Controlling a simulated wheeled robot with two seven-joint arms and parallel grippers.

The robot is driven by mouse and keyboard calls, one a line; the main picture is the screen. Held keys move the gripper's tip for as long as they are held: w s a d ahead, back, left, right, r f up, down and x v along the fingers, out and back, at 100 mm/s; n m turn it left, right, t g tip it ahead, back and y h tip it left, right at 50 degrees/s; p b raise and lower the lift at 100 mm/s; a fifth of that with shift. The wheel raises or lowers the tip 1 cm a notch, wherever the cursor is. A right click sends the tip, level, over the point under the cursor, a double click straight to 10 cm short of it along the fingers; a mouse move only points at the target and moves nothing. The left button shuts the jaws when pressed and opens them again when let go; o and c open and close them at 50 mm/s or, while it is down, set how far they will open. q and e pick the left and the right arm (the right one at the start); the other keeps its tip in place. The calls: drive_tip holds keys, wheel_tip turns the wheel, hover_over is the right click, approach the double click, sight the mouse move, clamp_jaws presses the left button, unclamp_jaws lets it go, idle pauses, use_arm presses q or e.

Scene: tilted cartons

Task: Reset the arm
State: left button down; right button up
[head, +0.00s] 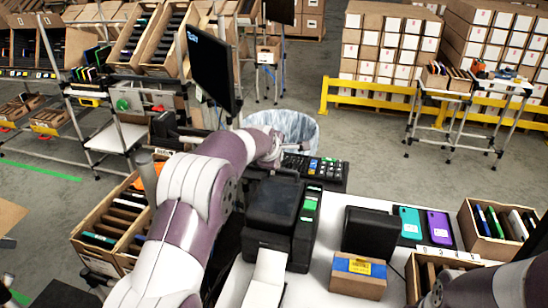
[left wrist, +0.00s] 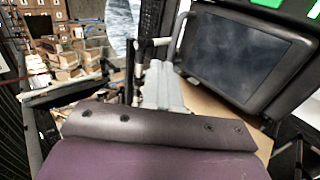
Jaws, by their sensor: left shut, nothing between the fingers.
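My left arm reaches up from the bottom left of the head view across the packing table (head: 322,250). My left gripper (head: 276,152) is at its far end, small and partly hidden by the wrist, near the black keyboard (head: 325,170) and the clear-lined bin (head: 285,128). In the left wrist view the left gripper (left wrist: 158,86) shows beyond the purple wrist cover, shut and empty. Part of my right arm shows at the bottom right of the head view; its gripper is out of view.
A black printer (head: 272,205), a dark box (head: 370,232), a small brown carton (head: 358,276) and two phones (head: 424,222) crowd the table. A monitor (head: 210,65) stands behind my left arm. Cartons of goods (head: 125,215) flank the table. Open floor lies beyond.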

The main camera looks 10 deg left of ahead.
use_arm(q)
drive_tip(key=s+f+m+g, duration=0.2)
drive_tip(key=s+m, duration=0.4)
drive_tip(key=s, duration=0.7)
drive_tip(key=s+a+f+m+g, duration=0.1)
drive_tip(key=s+f+m+g, duration=0.2)
drive_tip(key=s, duration=1)
drive_tip(key=s+a+f+m+g, duration=0.1)
drive_tip(key=s+f+m+g, duration=0.2)
drive_tip(key=s, duration=1)
wheel_tip(320, 180, down, 2)
drive_tip(key=m, duration=0.5)
drive_tip(key=shift+s+f+m+y, duration=0.2)
drive_tip(key=shift+f+m+y, duration=0.05)
drive_tip(key=shift+m+y, duration=0.05)
drive_tip(key=shift+a, duration=0.1)
